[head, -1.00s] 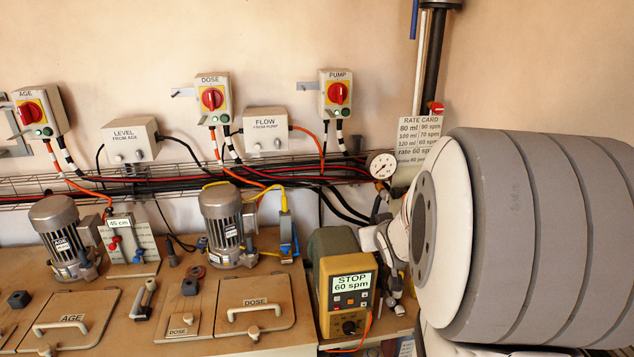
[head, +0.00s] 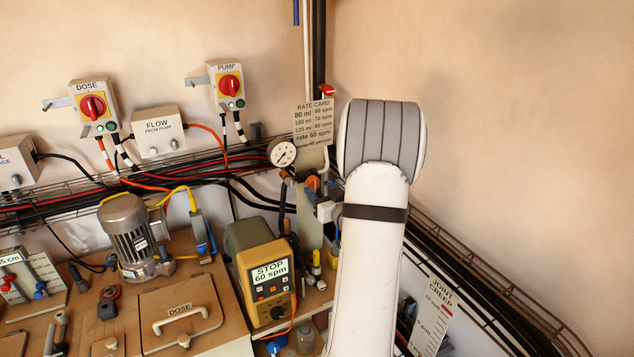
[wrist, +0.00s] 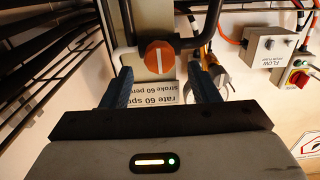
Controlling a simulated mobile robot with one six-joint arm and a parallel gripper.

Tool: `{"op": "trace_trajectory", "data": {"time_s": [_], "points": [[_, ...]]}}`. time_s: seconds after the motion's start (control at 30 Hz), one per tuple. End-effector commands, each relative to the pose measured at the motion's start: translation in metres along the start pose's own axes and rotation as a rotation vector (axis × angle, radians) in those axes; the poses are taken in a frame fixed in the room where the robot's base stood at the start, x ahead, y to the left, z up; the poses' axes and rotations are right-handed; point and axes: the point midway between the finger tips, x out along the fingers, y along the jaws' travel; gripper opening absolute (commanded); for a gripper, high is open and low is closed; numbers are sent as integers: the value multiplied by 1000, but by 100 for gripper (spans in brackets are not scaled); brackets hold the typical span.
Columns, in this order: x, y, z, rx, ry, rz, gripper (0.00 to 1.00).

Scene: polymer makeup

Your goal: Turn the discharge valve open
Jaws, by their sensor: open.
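The discharge valve appears to be the orange round knob with a pale stripe (wrist: 158,56), set on a grey panel between dark pipes in the wrist view. The stripe runs up and down in that view. It also shows as a small orange knob in the head view (head: 312,183). My gripper (wrist: 160,73) is open, with its two blue fingers apart and nothing between them. The knob lies just beyond the fingertips, about midway between them, and I see no contact. In the head view my white arm hides most of my gripper.
A pressure gauge (head: 282,153) and a rate card (head: 313,122) sit close to the knob. The pump unit (head: 262,275) reading STOP 60 spm stands below left. Cable trays and dark pipes run along both walls. Small bottles stand near my arm.

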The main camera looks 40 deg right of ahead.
Motion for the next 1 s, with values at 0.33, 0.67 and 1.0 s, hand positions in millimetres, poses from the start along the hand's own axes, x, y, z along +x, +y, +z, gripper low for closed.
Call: {"op": "trace_trajectory", "data": {"time_s": [0.33, 0.67, 1.0], "points": [[29, 0, 0, 0, 0, 0, 55], [29, 0, 0, -1, 0, 1, 44], [29, 0, 0, -1, 0, 0, 16]]}}
